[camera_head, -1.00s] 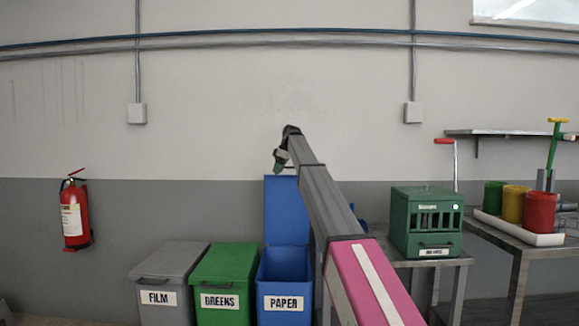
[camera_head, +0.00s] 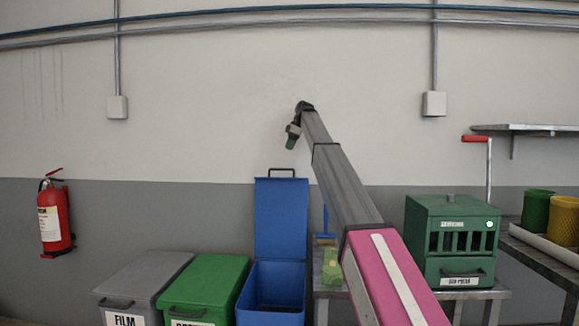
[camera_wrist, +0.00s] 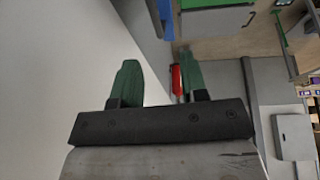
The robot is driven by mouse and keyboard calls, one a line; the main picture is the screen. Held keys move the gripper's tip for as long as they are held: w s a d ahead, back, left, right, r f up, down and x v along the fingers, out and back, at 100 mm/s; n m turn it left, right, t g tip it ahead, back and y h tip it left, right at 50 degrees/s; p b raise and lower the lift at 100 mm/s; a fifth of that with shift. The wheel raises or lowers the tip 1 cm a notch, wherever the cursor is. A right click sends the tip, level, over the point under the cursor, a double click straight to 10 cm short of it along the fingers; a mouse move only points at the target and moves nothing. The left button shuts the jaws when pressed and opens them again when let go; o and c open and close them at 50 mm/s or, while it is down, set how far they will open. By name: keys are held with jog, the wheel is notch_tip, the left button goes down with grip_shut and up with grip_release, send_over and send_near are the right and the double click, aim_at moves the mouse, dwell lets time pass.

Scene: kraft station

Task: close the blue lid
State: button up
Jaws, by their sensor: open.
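The blue lid (camera_head: 281,218) stands upright, open, at the back of the blue bin (camera_head: 272,300), with a dark handle on its top edge. The bin's opening shows below it. My gripper (camera_head: 292,141) hangs in the air at the end of my arm, above and slightly right of the lid's top edge, apart from it. In the wrist view my gripper (camera_wrist: 160,82) shows two green fingers spread wide with nothing between them. A small strip of blue at the top of that view may be the lid or bin; I cannot tell.
The grey bin (camera_head: 146,283) and green bin (camera_head: 205,285) stand closed on the left. A bench with a green slotted box (camera_head: 450,240) stands on the right, a green block (camera_head: 332,268) near it. A red extinguisher (camera_head: 54,215) hangs on the wall at left.

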jog(key=x, duration=1)
jog(key=shift+w+d+f, duration=0.1)
jog(key=shift+w+f, duration=0.3)
jog(key=shift+s, duration=0.1)
grip_shut()
